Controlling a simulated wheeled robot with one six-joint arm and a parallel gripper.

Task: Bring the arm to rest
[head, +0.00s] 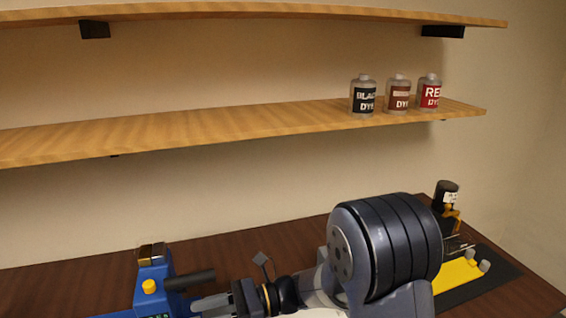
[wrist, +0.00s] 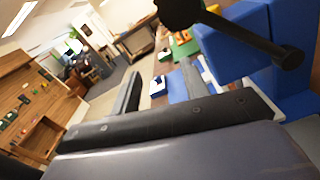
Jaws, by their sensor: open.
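My gripper (wrist: 162,85) is open in the wrist view, with its two dark fingers apart and nothing between them. In the head view my arm lies low across the bottom of the picture, and the gripper end (head: 205,303) is beside a blue machine (head: 152,285) with a dark handle and a yellow knob. The wrist view shows blue blocks and a black lever (wrist: 255,38) close at the upper right. I cannot tell whether the gripper touches the machine.
A dark wooden table (head: 75,290) runs along the wall. Dye bottles (head: 397,95) stand on the lower shelf (head: 220,125), below an upper shelf (head: 250,10).

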